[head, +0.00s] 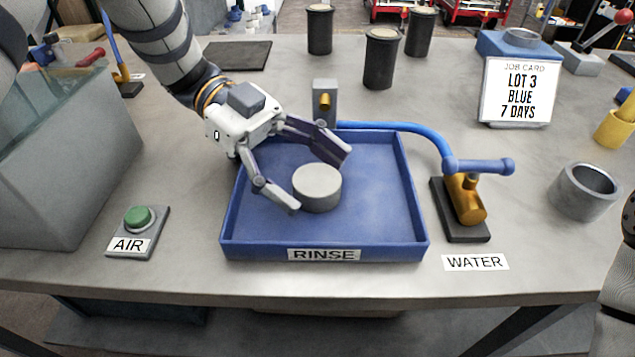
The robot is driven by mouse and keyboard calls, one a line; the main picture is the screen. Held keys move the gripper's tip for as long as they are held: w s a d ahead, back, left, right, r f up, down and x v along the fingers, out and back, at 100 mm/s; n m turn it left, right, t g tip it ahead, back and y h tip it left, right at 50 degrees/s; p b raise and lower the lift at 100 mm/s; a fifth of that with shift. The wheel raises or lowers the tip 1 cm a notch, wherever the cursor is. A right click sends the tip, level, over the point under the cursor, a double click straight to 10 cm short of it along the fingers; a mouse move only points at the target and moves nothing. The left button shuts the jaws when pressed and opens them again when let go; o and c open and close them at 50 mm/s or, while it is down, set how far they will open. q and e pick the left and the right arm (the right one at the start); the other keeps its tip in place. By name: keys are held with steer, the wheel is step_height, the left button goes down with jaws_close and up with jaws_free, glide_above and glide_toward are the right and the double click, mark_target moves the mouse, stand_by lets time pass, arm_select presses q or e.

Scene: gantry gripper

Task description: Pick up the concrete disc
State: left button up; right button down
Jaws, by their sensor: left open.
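The concrete disc (317,190) is a short grey cylinder lying flat in the blue rinse tray (408,215). My left gripper (318,182) reaches into the tray from the upper left with its fingers spread open. One finger is at the disc's upper right side and the other at its lower left. The disc sits between or just under the fingertips; I cannot tell whether they touch it. A dark part of my right arm shows at the right edge, but its gripper is out of view.
A brass water valve (465,200) with a blue handle and hose stands right of the tray. A green AIR button (138,217) is at left. A grey ring (584,190), a job card (517,92) and dark cylinders (380,60) stand around. The front strip is clear.

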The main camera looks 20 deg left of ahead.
arm_select(q)
steer(key=shift+a, duration=0.1)
steer(key=c, duration=1.4)
steer(key=shift+r, duration=0.1)
